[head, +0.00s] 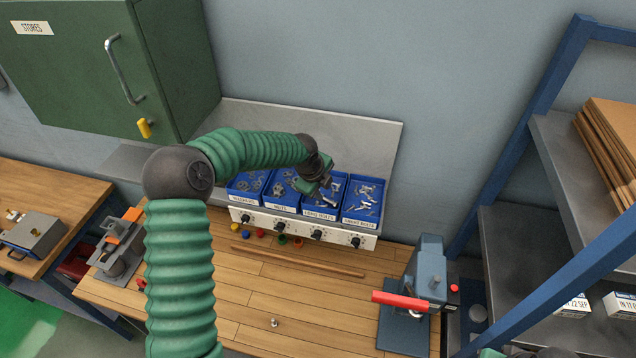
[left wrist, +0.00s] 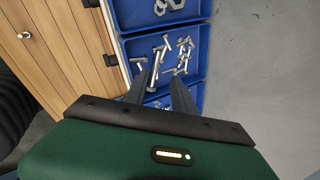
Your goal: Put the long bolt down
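My left gripper (head: 318,180) is over the blue long bolts bin (head: 306,208) in the head view. In the left wrist view its two dark fingers (left wrist: 160,77) stand apart. Several silver bolts (left wrist: 165,56) lie in the bin beyond the fingertips, and one shows in the gap. No bolt is clearly gripped, and I cannot tell which one is the task's long bolt. A small bolt (head: 274,322) stands on the wooden bench, seen also in the left wrist view (left wrist: 24,35).
Bins of washers (head: 247,183), nuts (head: 281,196) and short bolts (head: 364,200) sit in the same row above a panel with black knobs (head: 317,235). A press with a red handle (head: 400,300) stands at right. The front middle bench is mostly clear.

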